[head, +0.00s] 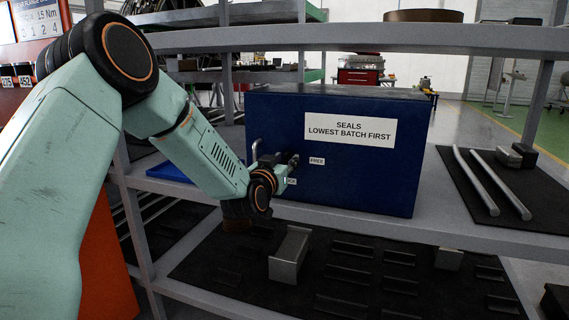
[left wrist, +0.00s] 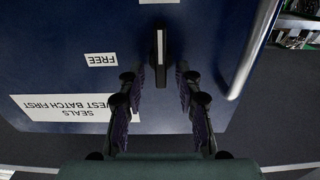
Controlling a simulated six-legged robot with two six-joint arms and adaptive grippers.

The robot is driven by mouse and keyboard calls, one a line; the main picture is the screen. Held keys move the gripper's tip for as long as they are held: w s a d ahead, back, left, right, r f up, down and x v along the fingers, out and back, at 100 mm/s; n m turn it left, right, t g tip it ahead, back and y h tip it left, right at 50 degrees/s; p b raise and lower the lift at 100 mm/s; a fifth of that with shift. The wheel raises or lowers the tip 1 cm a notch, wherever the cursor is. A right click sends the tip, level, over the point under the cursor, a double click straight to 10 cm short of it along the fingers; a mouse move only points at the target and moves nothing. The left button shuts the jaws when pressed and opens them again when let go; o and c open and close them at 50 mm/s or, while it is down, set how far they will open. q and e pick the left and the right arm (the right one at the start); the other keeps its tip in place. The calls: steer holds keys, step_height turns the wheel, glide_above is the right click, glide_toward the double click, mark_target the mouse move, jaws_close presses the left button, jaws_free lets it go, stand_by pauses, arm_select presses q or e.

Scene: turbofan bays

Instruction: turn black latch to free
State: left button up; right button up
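The black latch (left wrist: 160,48) is on the front of a blue box (head: 270,112), standing vertical in the left wrist view, which shows the labels upside down. A FREE label (left wrist: 102,59) lies to the left of it. Another label (left wrist: 160,1) is at the top edge, beyond the latch's end, too cut off to read. My left gripper (left wrist: 162,80) is open, with one finger on each side of the latch and visible gaps between. In the head view my left gripper (head: 288,165) is at the box front and largely hides the latch. My right gripper is not in view.
A metal bar handle (left wrist: 252,50) sticks out of the box beside the latch. The box stands on a grey shelf (head: 470,235), with a blue tray (head: 170,172) to its left and metal rods (head: 490,180) on a dark mat to its right. Another shelf is overhead.

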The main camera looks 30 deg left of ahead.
arm_select(q)
steer(key=shift+w+f, duration=0.15)
steer(key=shift+c, duration=0.3)
steer(key=shift+a, duration=0.1)
steer(key=c, duration=0.3)
jaws_close()
steer(key=shift+n, duration=0.3)
steer(key=n, duration=0.2)
steer(key=shift+n, duration=0.3)
steer(key=n, duration=0.3)
steer(key=shift+a+n, duration=0.1)
steer(key=shift+n, duration=0.3)
steer(key=n+b, duration=0.4)
steer(key=n, duration=0.6)
steer(key=shift+a+f+n, duration=0.1)
steer(key=shift+f+n, duration=0.05)
steer(key=shift+n, duration=0.25)
